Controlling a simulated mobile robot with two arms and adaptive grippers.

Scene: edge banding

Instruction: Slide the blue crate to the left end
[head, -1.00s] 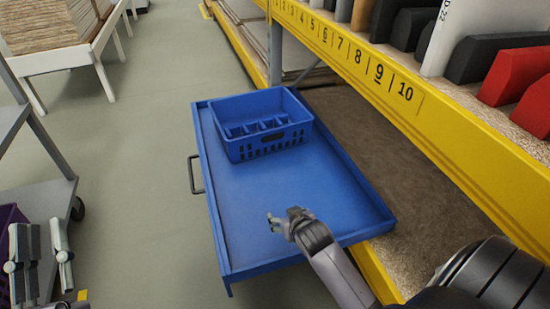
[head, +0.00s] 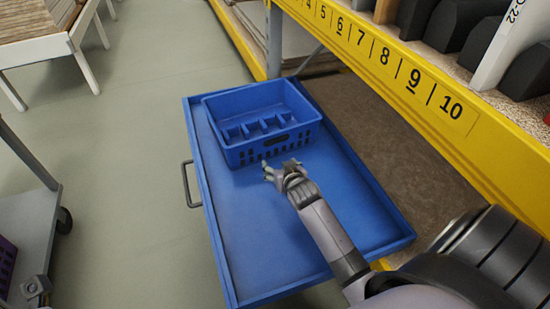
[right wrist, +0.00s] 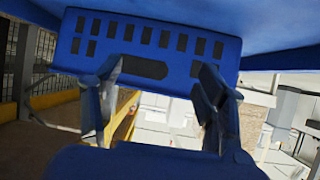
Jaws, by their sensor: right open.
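The blue crate (head: 284,146) sits upright in the far part of a blue pull-out tray (head: 240,240), with several dividers inside. Its near wall has slots and a handle hole. My right gripper (head: 278,172) is open and empty just in front of that near wall. In the right wrist view, the crate's slotted wall (right wrist: 140,48) fills the top, and the two fingers of my right gripper (right wrist: 160,95) stand apart across the dark handle hole. I cannot tell whether they touch it. A small grey part of my left gripper (head: 36,287) shows at the lower left, its fingers unclear.
A yellow shelf beam (head: 400,75) with numbers runs along the right, with dark blocks above. The tray has a raised rim and a dark handle (head: 190,184) on its left. A grey cart (head: 30,230) stands at left. The tray's near part is bare beside my right arm.

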